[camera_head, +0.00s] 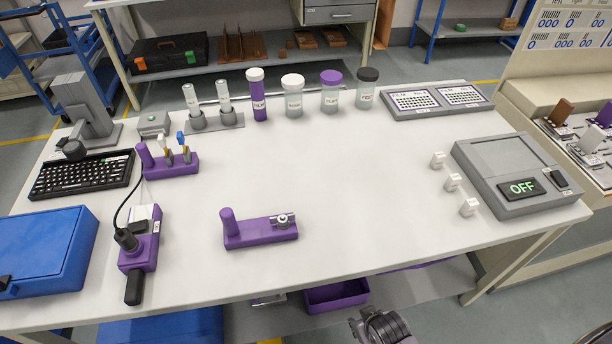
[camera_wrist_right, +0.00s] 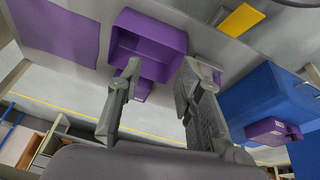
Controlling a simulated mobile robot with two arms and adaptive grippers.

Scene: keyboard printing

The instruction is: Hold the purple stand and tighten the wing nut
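The purple stand (camera_head: 262,237) lies near the middle of the table's front part, with an upright purple post at its left end. A silver wing nut (camera_head: 283,220) sits on its right end; how tight it is cannot be told. My right gripper (camera_head: 380,328) shows at the bottom edge of the head view, in front of the table and apart from the stand. In the right wrist view its two fingers (camera_wrist_right: 160,72) are spread with nothing between them. My left gripper is not in view.
Left of the stand is a purple holder (camera_head: 137,255) with a black cable. A blue case (camera_head: 45,250) lies farther left. Jars (camera_head: 293,100) stand behind, and a grey OFF device (camera_head: 515,165) is at right. Under the table is a purple bin (camera_head: 336,296). The table's middle is clear.

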